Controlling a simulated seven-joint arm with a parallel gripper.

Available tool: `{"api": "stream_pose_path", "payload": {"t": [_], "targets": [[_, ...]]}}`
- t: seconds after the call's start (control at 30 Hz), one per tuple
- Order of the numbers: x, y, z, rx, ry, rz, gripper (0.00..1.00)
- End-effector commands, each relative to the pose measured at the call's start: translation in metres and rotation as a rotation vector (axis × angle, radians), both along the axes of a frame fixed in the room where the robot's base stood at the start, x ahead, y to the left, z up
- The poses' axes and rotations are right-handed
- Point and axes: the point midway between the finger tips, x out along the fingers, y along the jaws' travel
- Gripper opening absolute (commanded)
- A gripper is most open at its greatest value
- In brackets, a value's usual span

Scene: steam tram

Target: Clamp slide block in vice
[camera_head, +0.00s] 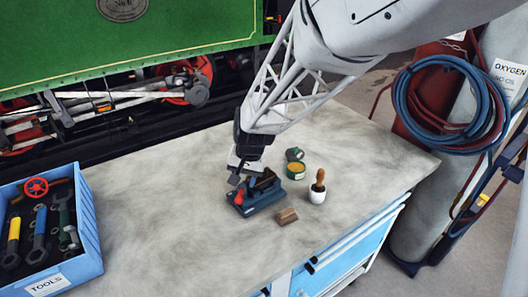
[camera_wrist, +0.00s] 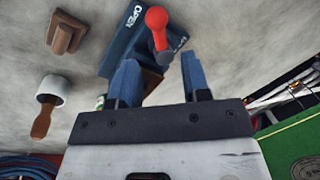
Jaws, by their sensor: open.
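The blue vice (camera_head: 262,200) stands on the grey bench; it also shows in the wrist view (camera_wrist: 120,42), with the word OPEN on it. A lever with a red knob (camera_wrist: 156,18) rises from it. A brown stepped block (camera_head: 287,216), which looks like the slide block, lies loose on the bench in front of the vice; it also shows at the upper left of the wrist view (camera_wrist: 65,34). My gripper (camera_head: 236,182) is open and empty just above the vice. Its blue fingers (camera_wrist: 160,66) are apart, with the lever's grey end between or just beyond them. My gripper partly hides the vice jaws.
A green tin with yellow contents (camera_head: 296,171), its lid (camera_head: 294,154) and a white pot with a wooden handle (camera_head: 317,194) stand right of the vice. A blue tool box (camera_head: 75,270) is at left. The green tram (camera_head: 190,30) stands behind. The bench between is clear.

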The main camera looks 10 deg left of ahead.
Motion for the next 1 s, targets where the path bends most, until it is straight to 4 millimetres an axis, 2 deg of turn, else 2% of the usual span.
{"api": "stream_pose_path", "payload": {"t": [0.3,0.5,0.9,0.93,1.0], "targets": [[-0.001,0.007,-0.038,-0.001,0.001,0.001,0.43],[-0.001,0.01,-0.053,0.0,0.001,0.0,0.43],[-0.001,0.011,-0.057,0.0,0.0,0.0,0.43],[-0.001,0.011,-0.057,0.0,0.0,0.0,0.42],[-0.001,0.011,-0.057,0.0,0.0,0.0,0.31]]}}
